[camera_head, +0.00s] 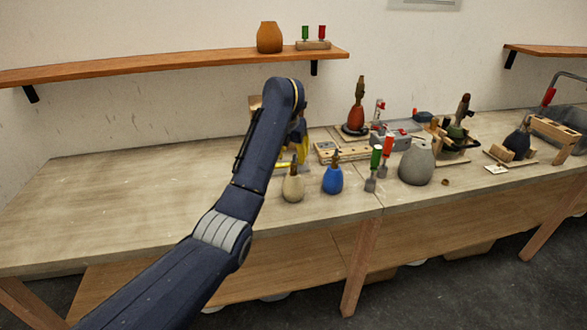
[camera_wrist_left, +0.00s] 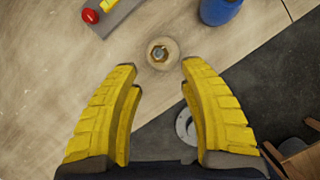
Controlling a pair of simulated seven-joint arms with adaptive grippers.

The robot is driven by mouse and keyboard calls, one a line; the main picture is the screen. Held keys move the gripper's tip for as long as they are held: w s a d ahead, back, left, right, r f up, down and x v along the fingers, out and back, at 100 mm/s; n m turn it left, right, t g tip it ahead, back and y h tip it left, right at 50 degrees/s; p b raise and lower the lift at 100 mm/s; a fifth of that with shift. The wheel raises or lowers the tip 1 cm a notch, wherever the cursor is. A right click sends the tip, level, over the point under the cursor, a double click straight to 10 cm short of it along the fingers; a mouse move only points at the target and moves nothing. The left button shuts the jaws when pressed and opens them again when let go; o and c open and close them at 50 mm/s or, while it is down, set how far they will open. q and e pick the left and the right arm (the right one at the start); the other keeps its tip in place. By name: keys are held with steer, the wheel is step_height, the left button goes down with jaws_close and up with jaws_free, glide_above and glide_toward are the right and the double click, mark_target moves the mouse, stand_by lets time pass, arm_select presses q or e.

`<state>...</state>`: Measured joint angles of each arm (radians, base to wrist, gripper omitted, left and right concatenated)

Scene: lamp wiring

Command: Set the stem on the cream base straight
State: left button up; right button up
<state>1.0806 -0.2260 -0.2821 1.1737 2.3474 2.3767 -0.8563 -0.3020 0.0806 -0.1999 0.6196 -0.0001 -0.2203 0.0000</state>
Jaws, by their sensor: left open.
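The cream base (camera_head: 293,189) is a small rounded vase near the front edge of the bench. Its dark brass stem (camera_head: 295,167) stands up from the neck, and any tilt is too small to tell. My left gripper (camera_head: 302,150) shows yellow fingers, partly hidden behind my own arm, above and beside the cream base. In the left wrist view the fingers are open and empty (camera_wrist_left: 159,68). The cream base (camera_wrist_left: 170,63) lies just beyond the fingertips, roughly centred between them, with the stem (camera_wrist_left: 160,53) seen end-on from above. My right gripper is not in view.
A blue vase (camera_head: 333,181) stands close to the right of the cream base. Green-handled (camera_head: 375,161) and red-handled (camera_head: 388,147) tools and a large grey vase (camera_head: 417,162) stand further right. The bench's left side is clear.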

mark_target(293, 164)
arm_select(q)
steer(key=x, duration=0.8)
steer(key=shift+o, duration=0.2)
